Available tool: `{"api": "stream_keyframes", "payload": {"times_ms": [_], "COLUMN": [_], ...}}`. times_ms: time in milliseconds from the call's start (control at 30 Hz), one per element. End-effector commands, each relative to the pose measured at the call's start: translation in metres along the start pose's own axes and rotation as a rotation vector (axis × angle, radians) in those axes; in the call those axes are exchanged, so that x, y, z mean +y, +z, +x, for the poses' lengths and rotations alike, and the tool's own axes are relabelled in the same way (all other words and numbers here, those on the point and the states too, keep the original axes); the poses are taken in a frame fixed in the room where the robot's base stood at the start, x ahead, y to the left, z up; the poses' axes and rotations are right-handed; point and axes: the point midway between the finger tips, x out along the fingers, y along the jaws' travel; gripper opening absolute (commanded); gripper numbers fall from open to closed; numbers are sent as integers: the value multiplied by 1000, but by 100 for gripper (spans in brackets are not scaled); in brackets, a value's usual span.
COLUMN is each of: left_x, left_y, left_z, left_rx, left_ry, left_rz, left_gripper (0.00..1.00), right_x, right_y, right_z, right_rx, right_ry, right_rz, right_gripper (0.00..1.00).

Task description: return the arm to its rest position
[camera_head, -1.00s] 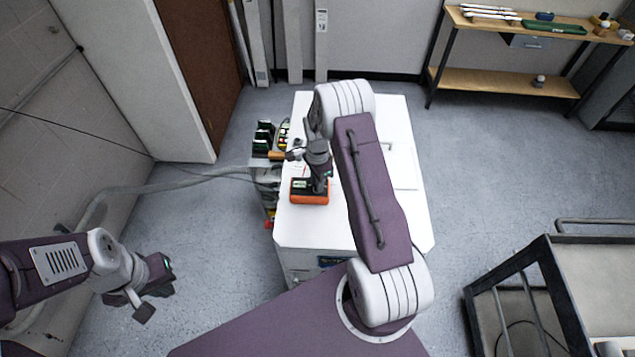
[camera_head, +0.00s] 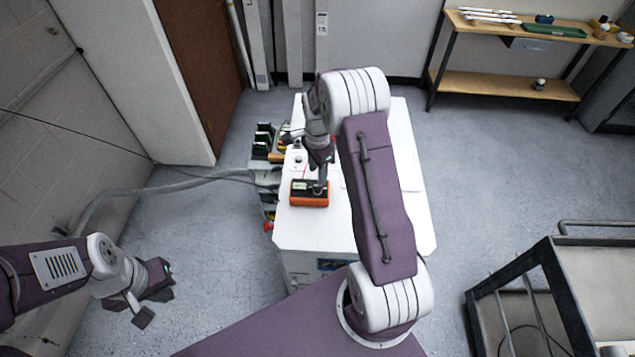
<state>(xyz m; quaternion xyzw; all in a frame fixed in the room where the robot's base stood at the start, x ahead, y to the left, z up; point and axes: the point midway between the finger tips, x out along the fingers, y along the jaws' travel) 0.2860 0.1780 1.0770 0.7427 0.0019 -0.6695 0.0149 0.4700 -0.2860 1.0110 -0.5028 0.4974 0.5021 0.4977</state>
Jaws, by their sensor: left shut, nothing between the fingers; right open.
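My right arm reaches forward over a white-topped cabinet (camera_head: 315,235). My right gripper (camera_head: 318,182) points down just above or behind an orange and black meter (camera_head: 309,194) lying on the cabinet top. I cannot tell whether it touches the meter, and its fingers are small and partly hidden. My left gripper (camera_head: 146,308) hangs over open floor at the lower left, clear of the cabinet, shut with nothing in it.
Dark terminals (camera_head: 264,140) and a grey cable (camera_head: 190,180) are at the cabinet's left side. A wooden shelf (camera_head: 515,88) stands at the back right. A metal cart (camera_head: 590,290) stands at the lower right. Floor between cart and cabinet is clear.

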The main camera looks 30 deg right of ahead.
Motion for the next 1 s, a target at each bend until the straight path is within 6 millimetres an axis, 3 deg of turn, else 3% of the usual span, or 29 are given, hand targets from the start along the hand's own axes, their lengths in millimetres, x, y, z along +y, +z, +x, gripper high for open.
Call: {"api": "stream_keyframes", "payload": {"times_ms": [200, 667, 767, 833, 933, 1000], "left_x": [0, 0, 0, 0, 0, 0], "left_y": [0, 0, 1, 1, 2, 2], "left_z": [5, 4, 8, 12, 19, 23], "left_rx": [0, 0, 0, 0, 0, 0], "left_ry": [0, 0, 0, 0, 0, 0], "left_rz": [0, 0, 0, 0, 0, 0], "left_gripper": [0, 0, 0, 0, 0, 0], "right_x": [0, 0, -8, -13, 14, 44], "right_y": [0, 1, 10, 24, 56, 77], "right_z": [-22, -23, -33, -54, -76, -81], "right_rx": [0, 0, 7, 16, 16, 17], "right_ry": [-1, 0, -31, -76, -96, -105], "right_rz": [0, -2, -26, -61, -140, -277], "right_gripper": [43, 43, 43, 43, 43, 43]}}
